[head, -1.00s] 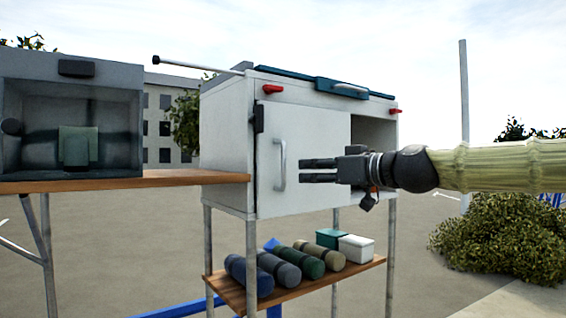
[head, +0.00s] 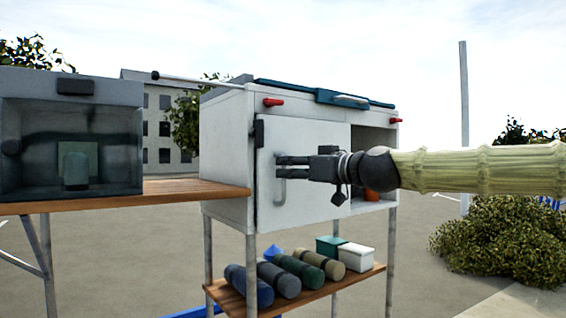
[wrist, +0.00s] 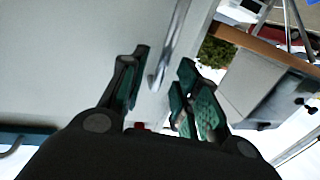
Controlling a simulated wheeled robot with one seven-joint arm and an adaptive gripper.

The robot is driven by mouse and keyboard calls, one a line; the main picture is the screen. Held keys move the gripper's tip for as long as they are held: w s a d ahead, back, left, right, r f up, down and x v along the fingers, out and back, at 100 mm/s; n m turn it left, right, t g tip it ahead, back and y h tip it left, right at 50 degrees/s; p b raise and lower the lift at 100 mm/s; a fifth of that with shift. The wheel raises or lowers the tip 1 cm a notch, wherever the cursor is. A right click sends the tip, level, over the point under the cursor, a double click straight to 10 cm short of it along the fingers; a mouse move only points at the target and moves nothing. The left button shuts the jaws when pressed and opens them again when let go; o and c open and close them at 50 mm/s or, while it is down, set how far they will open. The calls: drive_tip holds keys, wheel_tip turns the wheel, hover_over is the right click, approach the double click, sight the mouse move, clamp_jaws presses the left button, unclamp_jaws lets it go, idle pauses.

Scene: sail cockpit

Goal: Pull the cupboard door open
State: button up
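The white cupboard door (head: 310,145) is on the front of a white cupboard, left of an open compartment. It looks flush with the front, with a dark line along its left edge. Its upright grey handle (head: 279,192) is near that left edge, its upper part partly hidden by my fingers. My gripper (head: 279,167) reaches in from the right, at the handle. In the wrist view my gripper (wrist: 164,62) is open, and the handle (wrist: 175,38) runs between its two fingers, apart from both. The door (wrist: 70,60) fills the left of that view.
A wooden counter (head: 190,190) with a grey, glass-fronted box (head: 110,90) adjoins the cupboard's left. Below, a wooden shelf (head: 318,290) carries several rolls and two small boxes. The open compartment holds an orange object (head: 370,194).

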drive_tip(key=shift+p+x, duration=0.4)
drive_tip(key=shift+x, duration=1)
drive_tip(key=shift+d, duration=0.1)
clamp_jaws()
